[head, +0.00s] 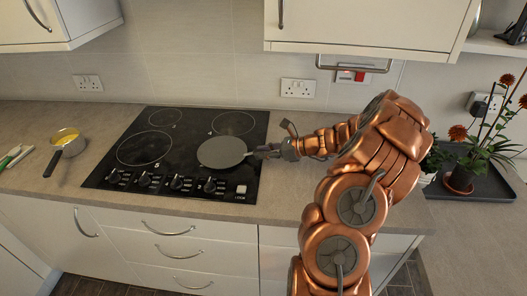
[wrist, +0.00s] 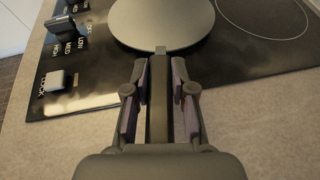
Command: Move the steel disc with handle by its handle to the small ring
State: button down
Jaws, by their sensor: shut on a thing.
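The steel disc (head: 222,152) is a flat grey round plate over the front right of the black hob (head: 130,185); it also shows at the top of the wrist view (wrist: 162,20). Its straight handle (wrist: 158,105) points right, toward my arm. My gripper (head: 265,152) is shut on the handle, with a finger on each side in the wrist view (wrist: 160,95). I cannot tell whether the disc touches the glass. The smallest ring in sight (head: 165,117) is at the back left and is bare. Whatever lies under the disc is hidden.
A larger ring (head: 144,148) at front left and another ring (head: 233,123) at back right are bare. Several knobs (head: 176,183) line the hob's front edge. A potted plant (head: 462,175) stands right. Wall cabinets (head: 365,25) hang above.

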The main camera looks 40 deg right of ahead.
jog(key=shift+f, duration=0.3)
dwell(0.5)
jog(key=c, duration=0.9)
grip_release()
jog(key=v, duration=1.2)
jog(key=shift+f, duration=0.1)
